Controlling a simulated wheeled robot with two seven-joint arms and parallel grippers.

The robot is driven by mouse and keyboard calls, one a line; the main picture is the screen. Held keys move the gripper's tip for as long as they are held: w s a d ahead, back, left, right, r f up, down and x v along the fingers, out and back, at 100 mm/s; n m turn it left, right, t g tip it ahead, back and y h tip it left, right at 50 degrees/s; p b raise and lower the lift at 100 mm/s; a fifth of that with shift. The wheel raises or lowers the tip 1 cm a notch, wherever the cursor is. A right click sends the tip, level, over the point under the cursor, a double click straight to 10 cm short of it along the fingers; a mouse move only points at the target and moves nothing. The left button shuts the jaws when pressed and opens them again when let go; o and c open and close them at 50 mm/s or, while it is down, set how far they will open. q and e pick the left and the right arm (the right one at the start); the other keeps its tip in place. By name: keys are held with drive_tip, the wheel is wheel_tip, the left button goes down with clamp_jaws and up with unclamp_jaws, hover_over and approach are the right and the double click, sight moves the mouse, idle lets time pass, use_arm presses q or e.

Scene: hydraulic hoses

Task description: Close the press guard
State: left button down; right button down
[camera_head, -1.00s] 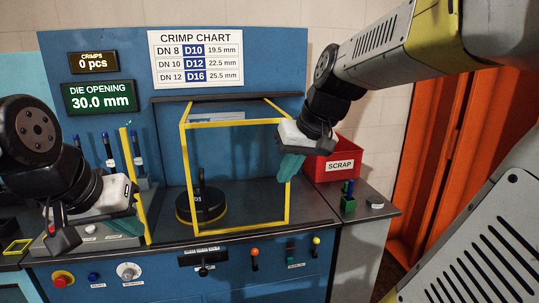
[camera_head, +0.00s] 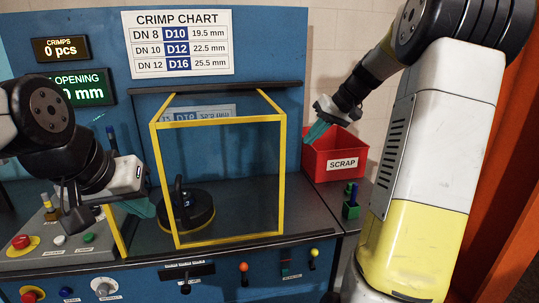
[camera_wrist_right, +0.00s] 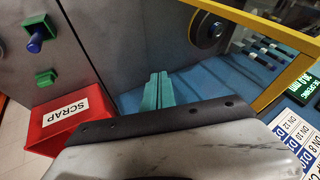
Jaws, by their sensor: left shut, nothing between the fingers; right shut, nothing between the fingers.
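The press guard (camera_head: 218,240), a clear panel in a yellow frame, stands upright in front of the press in the head view. Its top bars run back to a dark rail, and its lower edge is near the worktop's front edge. A round black die holder (camera_head: 190,212) shows through it. Part of the yellow frame (camera_wrist_right: 268,30) also shows in the right wrist view. My left gripper (camera_head: 145,207) is shut and empty, left of the guard. My right gripper (camera_head: 315,133) is shut and empty, right of the guard by the scrap bin; its teal fingers (camera_wrist_right: 156,92) show in the wrist view.
The red scrap bin (camera_head: 318,168) is right of the guard, with a small green holder (camera_head: 351,208) in front. A control box with buttons (camera_head: 60,240) and a yellow post (camera_head: 115,232) are at the left. Levers (camera_head: 244,268) line the front panel.

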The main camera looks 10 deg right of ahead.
drive_tip(key=w+a+r+x, duration=0.1)
drive_tip(key=a+x, duration=0.1)
drive_tip(key=x, duration=1)
drive_tip(key=shift+w, duration=0.2)
drive_tip(key=shift+a, duration=0.1)
drive_tip(key=a, duration=1.4)
drive_tip(key=shift+s+a, duration=0.35)
drive_tip(key=shift+a, duration=0.15)
